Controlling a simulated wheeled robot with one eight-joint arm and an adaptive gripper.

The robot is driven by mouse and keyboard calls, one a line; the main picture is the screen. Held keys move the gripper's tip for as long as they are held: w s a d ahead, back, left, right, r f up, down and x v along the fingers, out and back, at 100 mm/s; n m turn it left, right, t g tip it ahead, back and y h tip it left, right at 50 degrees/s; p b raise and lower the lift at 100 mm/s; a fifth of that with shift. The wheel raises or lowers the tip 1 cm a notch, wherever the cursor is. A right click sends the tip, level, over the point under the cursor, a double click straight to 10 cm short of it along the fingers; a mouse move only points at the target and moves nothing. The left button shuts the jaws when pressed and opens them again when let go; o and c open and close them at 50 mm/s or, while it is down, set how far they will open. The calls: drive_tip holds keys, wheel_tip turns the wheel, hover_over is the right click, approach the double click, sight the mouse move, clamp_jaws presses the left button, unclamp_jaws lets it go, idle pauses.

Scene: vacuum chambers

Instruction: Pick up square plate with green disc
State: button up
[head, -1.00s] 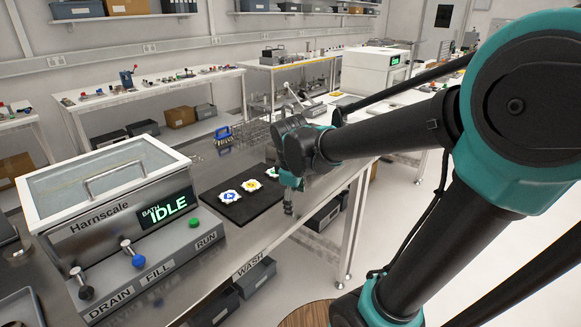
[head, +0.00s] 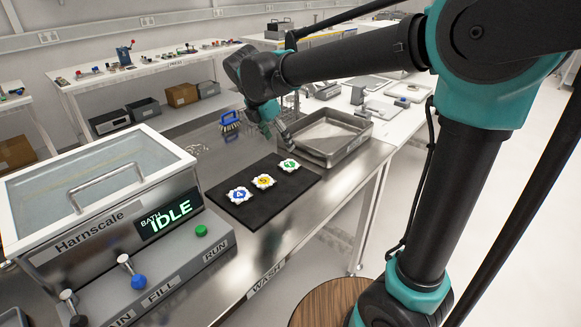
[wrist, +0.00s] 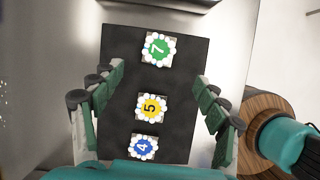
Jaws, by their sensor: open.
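The square plate with the green disc (head: 289,165) lies flat on a black mat (head: 238,208), at the mat's far right end in the head view. In the wrist view this plate (wrist: 157,49), marked 7, is near the top, beyond my fingertips. My gripper (wrist: 158,82) is open and empty, its fingers spread above the mat on either side of the row. In the head view my gripper (head: 268,131) hangs beyond the mat, its fingertips hard to make out. A plate with a yellow disc (head: 264,181) and one with a blue disc (head: 239,194) lie in the same row.
A metal tray (head: 352,148) stands right of the mat. A bath unit marked Harnscale (head: 110,215), reading IDLE, stands at the left. A blue-handled brush (head: 229,121) and a wire rack lie behind. The bench front edge is near the mat.

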sight(289, 165)
drive_tip(key=x, duration=1.1)
drive_tip(key=shift+a+f, duration=0.1)
drive_tip(key=shift+a, duration=0.05)
drive_tip(key=shift+c, duration=0.2)
drive_tip(key=c, duration=1.6)
